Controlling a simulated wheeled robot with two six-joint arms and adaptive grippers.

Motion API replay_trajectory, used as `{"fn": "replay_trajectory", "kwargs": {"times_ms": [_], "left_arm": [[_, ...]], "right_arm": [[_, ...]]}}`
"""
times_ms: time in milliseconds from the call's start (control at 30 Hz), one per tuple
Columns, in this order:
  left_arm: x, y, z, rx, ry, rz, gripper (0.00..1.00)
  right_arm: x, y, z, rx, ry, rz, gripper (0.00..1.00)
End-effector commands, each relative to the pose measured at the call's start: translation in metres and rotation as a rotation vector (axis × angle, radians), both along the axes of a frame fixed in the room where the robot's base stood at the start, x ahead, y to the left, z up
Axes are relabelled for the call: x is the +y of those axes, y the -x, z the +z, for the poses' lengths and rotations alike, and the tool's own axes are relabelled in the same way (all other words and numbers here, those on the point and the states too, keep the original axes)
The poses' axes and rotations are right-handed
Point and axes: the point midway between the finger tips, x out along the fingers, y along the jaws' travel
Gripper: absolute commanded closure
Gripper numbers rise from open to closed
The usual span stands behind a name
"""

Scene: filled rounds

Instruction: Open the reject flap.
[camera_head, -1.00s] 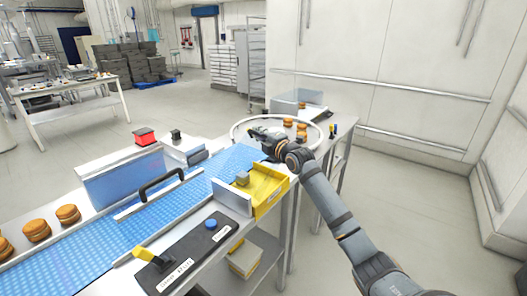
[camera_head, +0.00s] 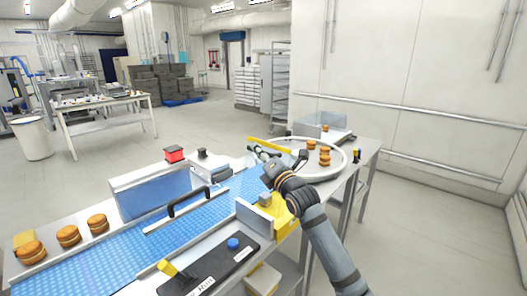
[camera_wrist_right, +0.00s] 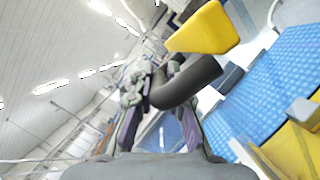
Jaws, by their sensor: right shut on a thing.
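My right gripper (camera_head: 266,158) is above the far part of the blue conveyor, beside the round tray. A yellow bar (camera_head: 270,144), which seems to be the reject flap, stands raised at its fingers. In the right wrist view, the gripper (camera_wrist_right: 160,95) is shut on a dark curved handle (camera_wrist_right: 188,84), with a yellow end piece (camera_wrist_right: 205,30) beside it. How the bar and handle join is hard to tell. A yellow chute (camera_head: 284,217) lies at the conveyor's near side, partly behind my arm. My left gripper is not in view.
The blue conveyor (camera_head: 120,246) has a black arched handle (camera_head: 188,202) over it. A control panel (camera_head: 215,268) with a yellow lever and blue button is in front. Patties stand on the left ledge and on the round tray (camera_head: 343,165). The floor at right is clear.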

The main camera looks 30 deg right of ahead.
Motion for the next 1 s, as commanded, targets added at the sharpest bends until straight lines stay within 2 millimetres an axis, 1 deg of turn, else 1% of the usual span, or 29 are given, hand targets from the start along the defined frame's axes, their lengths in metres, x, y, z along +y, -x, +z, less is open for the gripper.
{"fn": "replay_trajectory", "kwargs": {"times_ms": [200,567,600,667,933,1000], "left_arm": [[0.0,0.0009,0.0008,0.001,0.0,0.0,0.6],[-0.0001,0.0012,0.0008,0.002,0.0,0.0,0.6],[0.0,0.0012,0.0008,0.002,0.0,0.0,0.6],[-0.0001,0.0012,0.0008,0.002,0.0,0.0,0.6],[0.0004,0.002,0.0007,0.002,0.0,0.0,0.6],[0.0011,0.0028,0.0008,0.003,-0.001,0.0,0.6]], "right_arm": [[0.0047,0.0021,0.0009,-0.001,-0.003,0.001,1.0],[0.0051,0.0021,0.0005,-0.001,-0.004,0.001,1.0],[0.0051,0.0021,0.0005,-0.001,-0.004,0.001,0.84],[0.005,0.0021,0.0004,0.0,-0.004,0.001,0.76],[0.0047,0.0022,0.0001,0.0,-0.003,0.001,0.76],[0.0042,0.0051,-0.001,0.001,-0.001,0.0,0.76]]}}
